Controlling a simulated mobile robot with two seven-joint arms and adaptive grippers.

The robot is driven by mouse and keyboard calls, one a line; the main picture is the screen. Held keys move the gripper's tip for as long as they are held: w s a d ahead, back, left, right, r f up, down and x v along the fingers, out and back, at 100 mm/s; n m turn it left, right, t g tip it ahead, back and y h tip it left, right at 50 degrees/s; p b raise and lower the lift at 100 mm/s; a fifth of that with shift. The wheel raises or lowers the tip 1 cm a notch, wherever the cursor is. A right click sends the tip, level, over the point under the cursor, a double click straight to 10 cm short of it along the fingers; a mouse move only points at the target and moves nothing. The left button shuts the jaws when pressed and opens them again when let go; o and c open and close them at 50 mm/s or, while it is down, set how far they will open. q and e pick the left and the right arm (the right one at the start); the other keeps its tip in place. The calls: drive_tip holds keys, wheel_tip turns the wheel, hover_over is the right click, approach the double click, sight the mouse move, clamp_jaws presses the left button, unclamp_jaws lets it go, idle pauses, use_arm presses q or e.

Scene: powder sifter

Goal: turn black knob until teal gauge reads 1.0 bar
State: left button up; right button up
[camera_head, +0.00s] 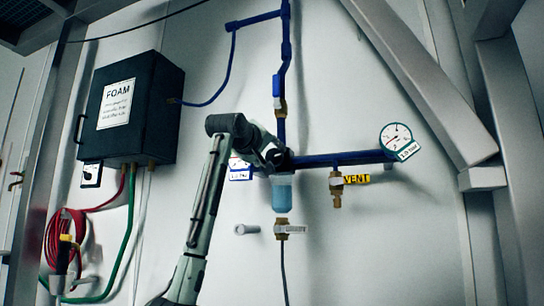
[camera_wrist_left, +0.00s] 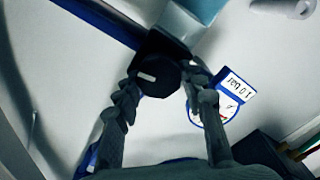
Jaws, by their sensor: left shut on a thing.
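The teal-rimmed gauge (camera_head: 396,138) is at the right end of the blue pipe in the head view, with a white "1.0 bar" tag (camera_head: 409,151) below it. Its needle is too small to read surely. My left gripper (camera_head: 273,158) is at the pipe junction above a pale blue bowl (camera_head: 282,195), and hides the knob there. In the left wrist view, the black knob (camera_wrist_left: 160,76) sits between the fingers of my left gripper (camera_wrist_left: 161,84), which are shut on its sides. My right gripper is not in view.
A blue-rimmed gauge (camera_wrist_left: 228,106) with its own tag is beside the gripper in the wrist view. The yellow-tagged VENT valve (camera_head: 337,181) hangs right of the bowl. A brass valve (camera_head: 282,229) is below it. A black FOAM box (camera_head: 130,108) is on the left wall.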

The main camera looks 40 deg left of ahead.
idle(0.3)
use_arm(q)
drive_tip(key=o, duration=1.2)
drive_tip(key=shift+c, duration=0.2)
drive_tip(key=shift+s, duration=0.15)
drive_tip(key=v, duration=1.1)
drive_tip(key=shift+s+d, duration=0.2)
drive_tip(key=shift+s, duration=0.15)
